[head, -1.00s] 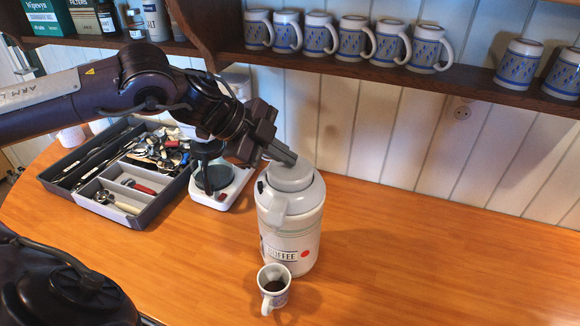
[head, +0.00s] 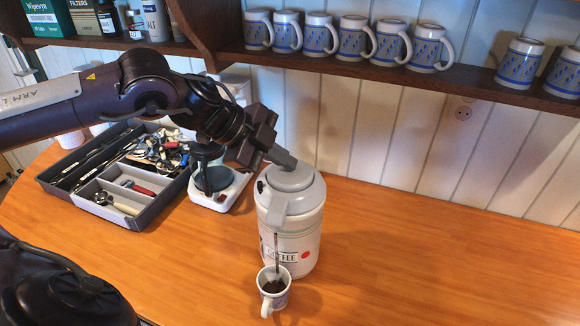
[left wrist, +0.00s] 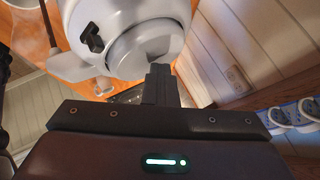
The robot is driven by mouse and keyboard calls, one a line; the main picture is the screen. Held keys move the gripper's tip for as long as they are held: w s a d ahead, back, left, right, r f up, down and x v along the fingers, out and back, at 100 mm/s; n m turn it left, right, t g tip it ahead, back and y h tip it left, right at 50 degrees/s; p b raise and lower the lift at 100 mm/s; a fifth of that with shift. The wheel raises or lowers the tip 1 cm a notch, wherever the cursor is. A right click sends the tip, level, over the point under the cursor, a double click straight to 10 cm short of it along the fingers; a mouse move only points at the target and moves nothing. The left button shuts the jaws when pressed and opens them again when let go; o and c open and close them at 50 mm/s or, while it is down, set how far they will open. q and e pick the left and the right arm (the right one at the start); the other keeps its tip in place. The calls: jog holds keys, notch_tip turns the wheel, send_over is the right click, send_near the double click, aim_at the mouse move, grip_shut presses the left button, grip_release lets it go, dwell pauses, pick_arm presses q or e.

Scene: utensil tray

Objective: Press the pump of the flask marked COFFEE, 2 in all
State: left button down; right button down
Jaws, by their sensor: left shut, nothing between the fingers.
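The flask marked COFFEE (head: 306,236) stands upright on the counter, a pale pump flask with a red dot and a grey top. Its pump (head: 292,178) is pressed down under the fingertips of my left gripper (head: 290,162). That gripper is shut with nothing between its fingers. A thin dark stream (head: 276,243) runs from the spout into a patterned cup (head: 273,303) that holds dark liquid. In the left wrist view the shut fingers (left wrist: 160,82) meet the edge of the flask's round top (left wrist: 146,45). My right gripper is not in view.
A utensil tray (head: 140,216) and a white device with a dark round top (head: 225,195) stand left of the flask. A shelf (head: 460,82) with several mugs runs along the wall behind. The counter (head: 430,265) to the right is clear.

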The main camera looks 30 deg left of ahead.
aim_at(284, 171)
pick_arm(q)
jog(key=shift+f, duration=0.4)
jog(key=shift+r, duration=0.1)
dwell(0.3)
jog(key=shift+r+p, duration=1)
jog(key=shift+r, duration=0.4)
notch_tip(284, 171, up, 5)
jog(key=p, duration=0.4)
